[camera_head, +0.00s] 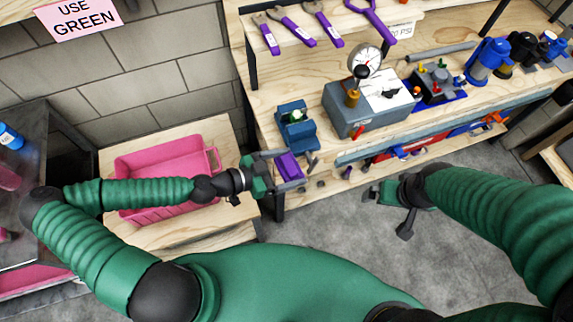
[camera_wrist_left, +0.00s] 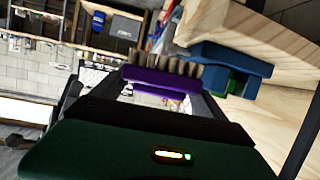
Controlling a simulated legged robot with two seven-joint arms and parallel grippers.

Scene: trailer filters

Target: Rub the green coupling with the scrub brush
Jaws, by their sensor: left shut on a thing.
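My left gripper (camera_head: 284,170) is shut on the scrub brush (camera_head: 290,165), which has a purple body. In the left wrist view the brush (camera_wrist_left: 160,78) lies across the fingers, its tan bristles along the upper side. The green coupling (camera_head: 296,115) sits in a blue holder (camera_head: 297,128) at the bench's left end. In the left wrist view a green part (camera_wrist_left: 236,87) shows in the blue holder, beyond the brush and apart from it. My right gripper (camera_head: 388,194) is in front of the bench over the floor; its finger opening is unclear.
A grey box with a pressure gauge (camera_head: 366,62) stands right of the holder on the wooden bench (camera_head: 300,80). Purple-handled tools (camera_head: 322,28) lie on the shelf above. A pink bin (camera_head: 160,158) stands on a low table under my left arm. Blue filter housings (camera_head: 487,60) stand further right.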

